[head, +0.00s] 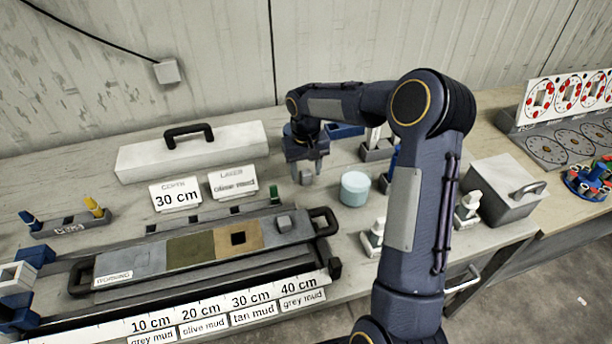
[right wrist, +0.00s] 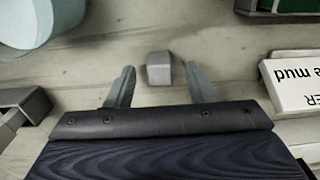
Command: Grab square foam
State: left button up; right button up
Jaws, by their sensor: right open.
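A small grey block (right wrist: 158,68), which looks like the square foam, lies on the bench and shows between the two fingers of my right gripper (right wrist: 160,88). The fingers are open, with a gap on each side of the block. In the head view my right gripper (head: 307,172) points down over the bench, left of the light blue round tub; the block (head: 307,178) is partly hidden there. Another grey cube (head: 283,223) sits on the right end of the long sectioned core tray (head: 150,262). My left gripper is not in view.
The light blue tub (head: 354,188) stands right of the gripper. The layer card (head: 233,184) and the 30 cm card (head: 176,195) stand to its left. A white lidded box (head: 192,150) is behind them. A grey box (head: 503,188) stands at the right.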

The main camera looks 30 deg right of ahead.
jog(key=shift+f, duration=0.45)
jog(key=shift+c, duration=0.3)
jog(key=c, duration=1)
jog(key=shift+r, duration=0.1)
